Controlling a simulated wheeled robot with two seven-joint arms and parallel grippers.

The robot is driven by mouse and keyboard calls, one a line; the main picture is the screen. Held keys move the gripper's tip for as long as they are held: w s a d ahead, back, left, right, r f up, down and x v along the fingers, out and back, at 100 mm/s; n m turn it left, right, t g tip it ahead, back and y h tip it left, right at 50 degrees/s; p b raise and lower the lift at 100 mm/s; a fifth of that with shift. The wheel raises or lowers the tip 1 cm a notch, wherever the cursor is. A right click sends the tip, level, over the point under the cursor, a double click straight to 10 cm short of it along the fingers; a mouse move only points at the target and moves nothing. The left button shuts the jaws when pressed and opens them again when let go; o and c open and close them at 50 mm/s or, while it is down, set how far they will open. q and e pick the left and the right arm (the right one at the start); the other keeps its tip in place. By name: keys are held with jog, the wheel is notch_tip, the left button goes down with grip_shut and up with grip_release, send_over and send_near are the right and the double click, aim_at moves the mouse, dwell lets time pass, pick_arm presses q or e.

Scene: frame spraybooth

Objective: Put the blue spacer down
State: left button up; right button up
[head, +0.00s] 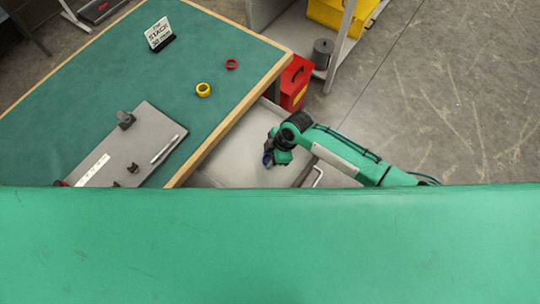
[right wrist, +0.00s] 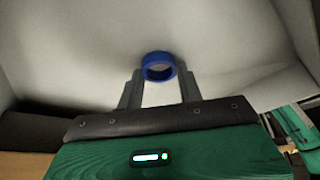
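The blue spacer (right wrist: 158,57) is a ring between the fingertips of my right gripper (right wrist: 160,80) in the right wrist view. The fingers touch it on both sides and appear shut on it. In the head view the right gripper (head: 271,157) points down over a pale grey open drawer (head: 225,172), with a bit of blue at its tip. The spacer's height above the drawer floor is hard to tell. A yellow ring (head: 203,90) and a red ring (head: 231,64) lie apart on the green table. My left gripper is not in view.
The green table (head: 100,75) has a wooden edge beside the drawer. A stacking sign (head: 160,34) stands at its back; a grey plate (head: 150,128) with small fittings lies at front left. A red box (head: 295,80) and shelving stand beyond the drawer.

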jog(key=shift+o, duration=1.1)
jog(key=shift+r, duration=0.25)
jog(key=shift+d+r, duration=0.2)
jog(key=shift+r, duration=0.1)
jog(key=b+v, duration=0.1)
jog(key=v, duration=1)
jog(key=shift+b, duration=0.3)
jog(key=shift+a, duration=0.1)
